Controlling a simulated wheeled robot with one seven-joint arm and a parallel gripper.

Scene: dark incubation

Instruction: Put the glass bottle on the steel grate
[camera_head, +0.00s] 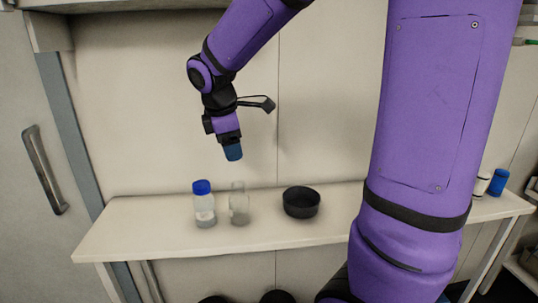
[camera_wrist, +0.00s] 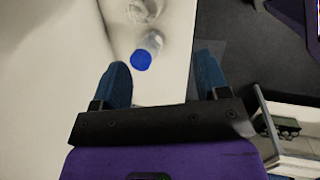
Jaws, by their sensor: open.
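A clear bottle with a blue cap (camera_head: 204,205) stands upright on the white shelf. A clear, uncapped glass vessel (camera_head: 239,205) stands close to its right. I cannot tell which of the two is the glass bottle. My gripper (camera_head: 233,153) hangs above and between them, fingers down, touching neither. In the wrist view my gripper (camera_wrist: 162,66) is open with nothing held. The blue-capped bottle (camera_wrist: 141,61) shows beyond the space between the fingers, and the glass vessel (camera_wrist: 142,11) is at the top edge. I see no steel grate in either view.
A dark round bowl (camera_head: 301,202) stands on the shelf (camera_head: 150,230) right of the vessels. A white cup (camera_head: 482,184) and a blue cup (camera_head: 498,182) stand at the far right. My purple arm hides part of the shelf. The shelf's left end is clear.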

